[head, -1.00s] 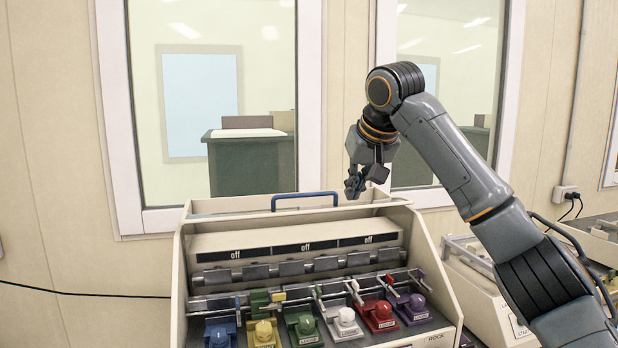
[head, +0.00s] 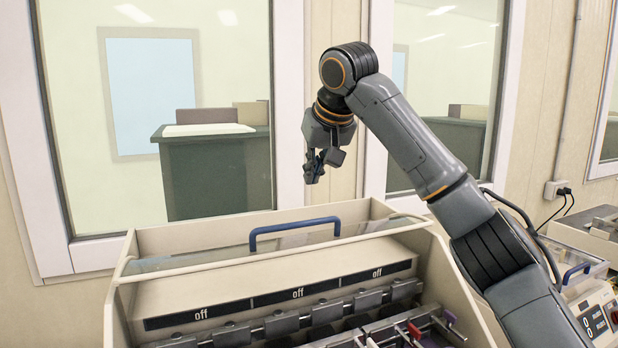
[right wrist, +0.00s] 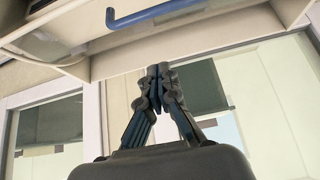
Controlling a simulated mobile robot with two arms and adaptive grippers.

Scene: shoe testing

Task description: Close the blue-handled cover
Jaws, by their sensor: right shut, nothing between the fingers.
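The cover (head: 185,261) is a clear panel with a pale rim at the top of the beige machine. It stands open, with the machine's inside exposed below it. Its blue handle (head: 294,229) is a bar along the upper edge; it also shows at the top of the right wrist view (right wrist: 160,12). My right gripper (head: 313,172) is shut and empty. It is above and behind the handle in the head view, apart from it, with fingers pointing down. In the right wrist view the closed fingertips (right wrist: 159,75) are clear of the handle. My left gripper is out of view.
The beige machine (head: 115,310) holds a row of grey metal clamps (head: 283,322) under panels marked "off". A wall with windows (head: 340,130) stands behind it. Another machine with a blue handle (head: 577,272) is at the right. Space around the right gripper looks free.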

